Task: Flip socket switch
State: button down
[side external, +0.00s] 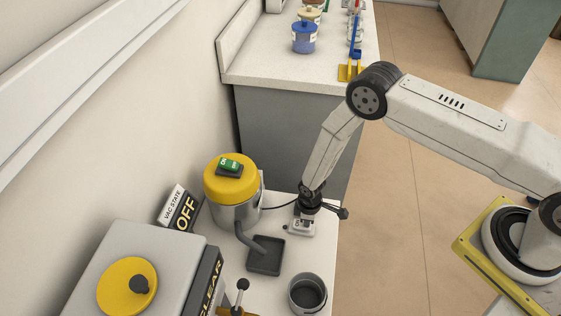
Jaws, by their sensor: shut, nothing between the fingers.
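A small white socket (300,228) lies on the white worktop, near its right edge. My gripper (306,211) points down right over the socket's far end, shut and empty. Its tips are at or just above the socket; I cannot tell whether they touch it. The gripper covers part of the socket, and the position of its switch is too small to read. A black cable runs from the socket area left to a steel canister vacuum (237,212) with a yellow lid and a green switch on top. A sign (181,209) beside it reads "VAC STATE OFF".
A grey square nozzle (266,256) on a hose lies in front of the vacuum. A metal bucket (307,293) stands at the front edge. A grey kiln box (140,255) with a yellow disc fills the lower left. A counter (280,70) with jars is behind.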

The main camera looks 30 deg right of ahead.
jog(key=shift+r, duration=3.5)
jog(key=s+d+r+m+t, duration=0.1)
jog(key=d+r+m, duration=0.15)
jog(key=r, duration=0.65)
jog(key=d+r+m, duration=0.2)
jog(key=d+r, duration=0.1)
jog(key=r, duration=0.6)
jog(key=s+d+r+m+t, duration=0.1)
jog(key=s+d+r+m, duration=0.3)
jog(key=s+r, duration=0.7)
jog(key=shift+d+r+t, duration=0.3)
jog(key=shift+d+r, duration=0.2)
jog(key=shift+d, duration=0.15)
